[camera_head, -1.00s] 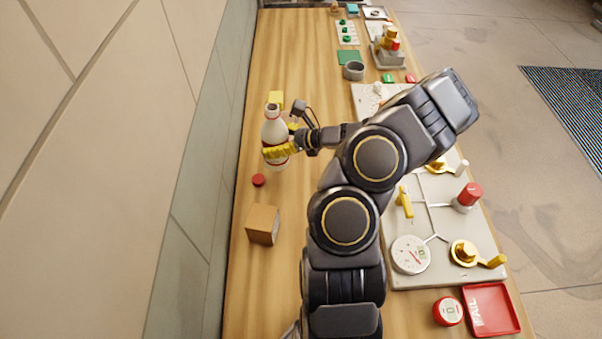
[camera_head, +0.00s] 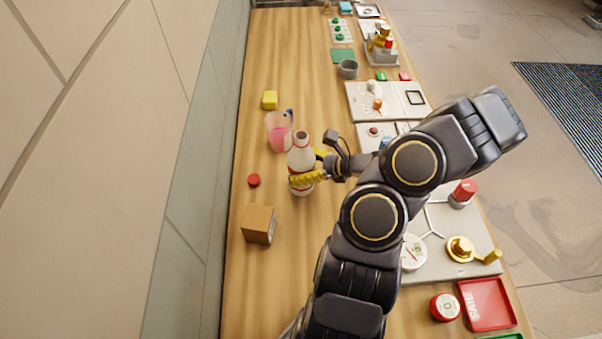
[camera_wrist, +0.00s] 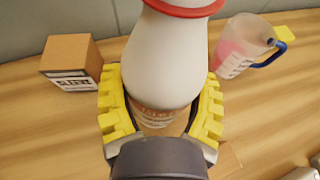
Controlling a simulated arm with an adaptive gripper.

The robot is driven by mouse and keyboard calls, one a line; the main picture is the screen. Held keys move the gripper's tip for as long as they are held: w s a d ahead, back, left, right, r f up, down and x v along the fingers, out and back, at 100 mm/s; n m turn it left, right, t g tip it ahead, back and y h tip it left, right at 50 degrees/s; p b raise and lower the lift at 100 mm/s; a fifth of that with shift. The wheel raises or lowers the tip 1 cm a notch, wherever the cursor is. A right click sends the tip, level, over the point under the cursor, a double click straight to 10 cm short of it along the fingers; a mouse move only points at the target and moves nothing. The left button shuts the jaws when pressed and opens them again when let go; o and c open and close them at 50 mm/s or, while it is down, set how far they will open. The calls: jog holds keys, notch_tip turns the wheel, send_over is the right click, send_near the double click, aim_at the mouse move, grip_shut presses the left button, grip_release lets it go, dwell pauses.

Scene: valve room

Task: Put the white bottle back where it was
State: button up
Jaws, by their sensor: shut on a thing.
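The white bottle (camera_head: 301,160) has red bands and an open dark mouth, and stands about upright over the wooden table's left part. My gripper (camera_head: 308,179) has yellow padded fingers and is shut around the bottle's lower body. In the wrist view the bottle (camera_wrist: 165,60) fills the middle, between the two yellow fingers (camera_wrist: 161,108). The bottle's base is partly hidden by the fingers, and I cannot tell whether it touches the table. A red cap (camera_head: 254,180) lies on the table to the bottle's left.
A jug with pink liquid (camera_head: 278,134) stands close behind and left of the bottle. A yellow block (camera_head: 270,99) is farther back. A cardboard box (camera_head: 259,224) stands at front left. Valve panels (camera_head: 452,243) line the right side. Bare wood (camera_head: 285,55) lies at the back left.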

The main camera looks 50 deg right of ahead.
jog(key=shift+f, duration=1.5)
jog(key=shift+f, duration=0.1)
jog(key=o, duration=1.1)
jog(key=shift+o, duration=0.2)
